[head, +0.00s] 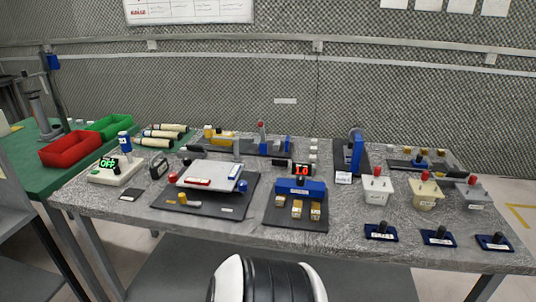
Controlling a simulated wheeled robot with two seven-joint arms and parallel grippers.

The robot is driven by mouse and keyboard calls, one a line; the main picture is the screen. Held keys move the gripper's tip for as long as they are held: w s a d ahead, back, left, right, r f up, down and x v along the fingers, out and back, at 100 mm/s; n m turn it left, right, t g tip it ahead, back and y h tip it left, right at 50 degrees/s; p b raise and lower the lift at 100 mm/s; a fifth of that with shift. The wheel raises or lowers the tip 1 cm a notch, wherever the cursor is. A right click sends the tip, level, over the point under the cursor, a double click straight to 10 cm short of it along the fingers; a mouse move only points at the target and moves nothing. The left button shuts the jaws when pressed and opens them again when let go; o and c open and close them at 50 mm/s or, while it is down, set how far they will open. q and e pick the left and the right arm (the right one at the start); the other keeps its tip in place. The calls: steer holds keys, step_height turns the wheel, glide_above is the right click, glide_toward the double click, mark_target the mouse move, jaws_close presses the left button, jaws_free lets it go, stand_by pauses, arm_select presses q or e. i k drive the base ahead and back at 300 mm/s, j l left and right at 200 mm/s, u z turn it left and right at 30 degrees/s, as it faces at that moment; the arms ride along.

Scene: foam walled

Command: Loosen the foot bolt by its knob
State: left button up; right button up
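No part in view can be told for sure as the foot bolt. Three low blue plates with upright black knobs stand at the table's front right: a left one (381,232), a middle one (438,238) and a right one (494,242). Their labels are too small to read. A grey plate (212,172) on a black mat has a blue round part (241,185) at its right corner and a yellow part (182,198) in front. Neither of my grippers is in view.
A grey worktable (345,220) carries a blue device (300,188) with a red "1.0" display, a white box (114,170) reading "OFF", and several red-knobbed boxes (377,188). Red (70,150) and green (110,126) bins stand left. Bare tabletop shows along the front edge.

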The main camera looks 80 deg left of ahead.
mark_target(300, 179)
steer(key=u, duration=2.45)
